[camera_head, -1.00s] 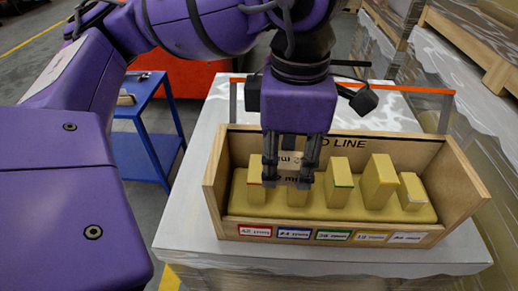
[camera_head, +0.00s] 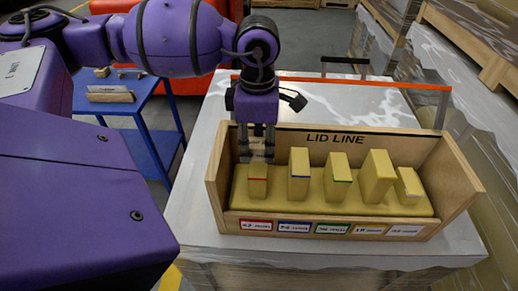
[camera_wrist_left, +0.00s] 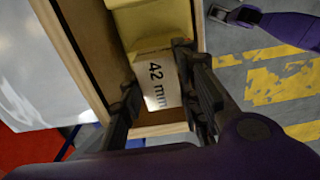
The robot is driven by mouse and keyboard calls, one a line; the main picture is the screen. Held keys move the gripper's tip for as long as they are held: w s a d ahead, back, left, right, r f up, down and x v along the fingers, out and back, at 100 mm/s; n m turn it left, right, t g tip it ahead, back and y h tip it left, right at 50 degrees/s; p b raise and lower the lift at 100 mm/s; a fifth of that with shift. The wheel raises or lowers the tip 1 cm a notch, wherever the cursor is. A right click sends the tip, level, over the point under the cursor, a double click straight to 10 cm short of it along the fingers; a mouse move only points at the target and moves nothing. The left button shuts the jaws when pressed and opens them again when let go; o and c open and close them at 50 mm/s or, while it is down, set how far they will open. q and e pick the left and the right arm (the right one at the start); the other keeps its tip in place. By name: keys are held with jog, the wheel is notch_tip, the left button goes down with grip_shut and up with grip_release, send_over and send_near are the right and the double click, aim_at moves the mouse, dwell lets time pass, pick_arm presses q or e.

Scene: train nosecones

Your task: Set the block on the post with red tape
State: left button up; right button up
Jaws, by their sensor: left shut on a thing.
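My left gripper (camera_head: 257,145) is shut on a pale block marked "42 mm" (camera_wrist_left: 160,82), with its fingers on either side of it. In the head view the block is mostly hidden by the fingers. It is at the top of the post with red tape (camera_head: 257,187), the leftmost post in the wooden box marked "LID LINE" (camera_head: 330,226). I cannot tell whether the block touches the post or hangs just above or behind it.
To the right stand posts with blue tape (camera_head: 299,188), green tape (camera_head: 337,190) and others. Box walls rise close on the left and behind. A blue cart (camera_head: 135,115) stands left of the white table (camera_head: 190,215). An orange bar (camera_head: 400,86) runs behind the box.

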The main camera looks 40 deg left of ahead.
aim_at(259, 144)
pick_arm(q)
jog(key=shift+d+f, duration=0.1)
jog(key=shift+f, duration=1.15)
jog(key=shift+f, duration=0.2)
jog(key=o, duration=1.1)
jog(key=shift+o, duration=0.2)
jog(key=shift+r, duration=0.1)
notch_tip(259, 144, up, 12)
jog(key=shift+r, duration=0.15)
